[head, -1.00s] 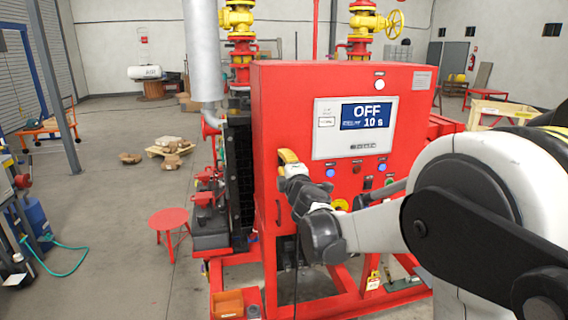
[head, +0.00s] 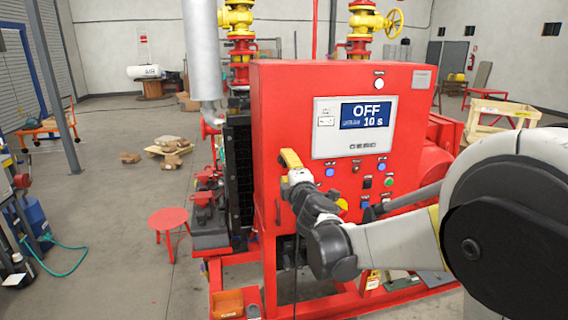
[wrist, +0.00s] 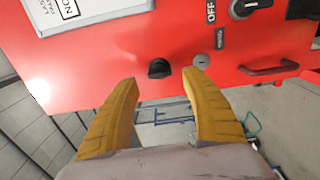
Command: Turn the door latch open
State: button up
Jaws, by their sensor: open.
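The door latch is a small black knob (wrist: 159,68) on the red cabinet door, with a round silver lock (wrist: 201,61) beside it in the wrist view. My gripper (wrist: 161,77) is open, its two yellow fingers on either side of the latch's line. The latch shows just beyond the gap between the fingertips; I cannot tell whether they touch the door. In the head view my gripper (head: 290,159) is at the left edge of the red cabinet (head: 290,95), and it seems to hide the latch there. A red bar handle (wrist: 270,68) is to the right in the wrist view.
A display (head: 367,116) reading OFF, with several buttons below, is on the cabinet front. The red skid frame (head: 340,304) runs underneath. A red stool (head: 169,219) stands left of the skid.

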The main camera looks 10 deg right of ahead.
jog(key=s, duration=0.8)
jog(key=s+d+f+m+g+h+b, duration=0.1)
jog(key=s+d+f+m+g+b, duration=0.25)
jog(key=s+f+m, duration=0.55)
jog(key=s+d+f+m+g+h+b, duration=0.2)
jog(key=s+f+m+g+b, duration=0.3)
jog(key=s+f, duration=0.45)
jog(key=s+a+f+m+g+y+b, duration=0.2)
jog(key=s+a+f+m+y, duration=0.1)
jog(key=s, duration=0.8)
notch_tip(320, 180, down, 3)
jog(key=shift+s+a+f+m, duration=0.1)
jog(key=shift+s+a+m, duration=0.2)
jog(key=shift+a+m, duration=0.55)
jog(key=shift+a+n, duration=0.25)
